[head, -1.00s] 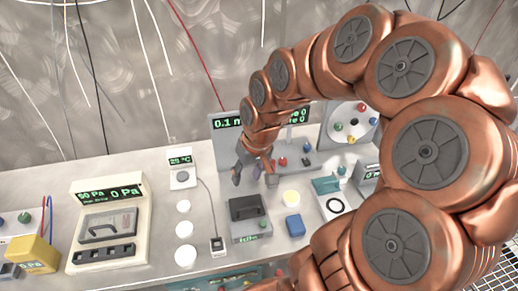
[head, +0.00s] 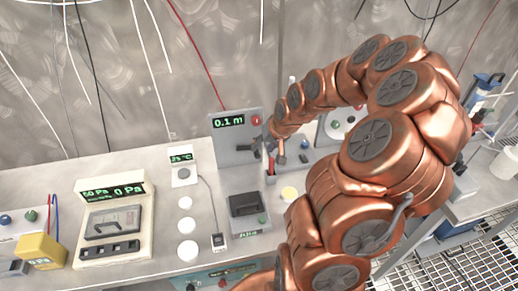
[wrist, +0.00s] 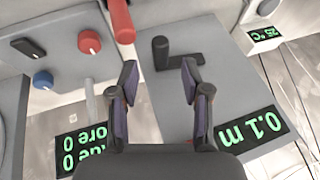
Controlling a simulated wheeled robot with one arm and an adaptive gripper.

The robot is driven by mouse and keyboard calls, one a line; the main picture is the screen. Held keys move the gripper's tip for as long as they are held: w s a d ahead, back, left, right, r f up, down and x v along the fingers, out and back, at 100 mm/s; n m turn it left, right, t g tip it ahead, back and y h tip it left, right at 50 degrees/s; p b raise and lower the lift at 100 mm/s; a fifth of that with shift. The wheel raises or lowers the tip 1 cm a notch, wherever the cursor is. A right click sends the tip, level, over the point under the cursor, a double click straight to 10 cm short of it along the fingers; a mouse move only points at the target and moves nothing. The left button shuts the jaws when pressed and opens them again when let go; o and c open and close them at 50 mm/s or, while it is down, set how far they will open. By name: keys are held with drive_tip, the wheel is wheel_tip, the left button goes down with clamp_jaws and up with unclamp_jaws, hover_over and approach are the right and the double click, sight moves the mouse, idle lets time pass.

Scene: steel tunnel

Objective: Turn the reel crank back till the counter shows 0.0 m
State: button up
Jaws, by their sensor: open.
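The reel counter (head: 229,121) on an upright grey panel reads 0.1 m; it also shows upside down in the wrist view (wrist: 252,128). A small black L-shaped crank (wrist: 174,50) sits on the same grey panel, and a dark part of it shows in the head view (head: 243,147). My gripper (head: 269,151) is in front of the panel, to the right of the crank in the head view. In the wrist view my gripper (wrist: 160,68) is open and empty, with the crank just beyond its fingertips, nearer the right finger. I cannot tell whether they touch.
A red handle (wrist: 121,20) stands close to the left finger. A red knob (wrist: 90,42), a blue knob (wrist: 42,79) and another display (wrist: 80,152) lie further left. In the head view a pressure unit (head: 113,222) and a yellow box (head: 42,251) stand left on the bench.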

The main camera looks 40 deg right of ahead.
sight(258, 152)
drive_tip(key=shift+p+x, duration=0.65)
drive_tip(key=shift+x, duration=1.35)
drive_tip(key=shift+w, duration=0.1)
clamp_jaws()
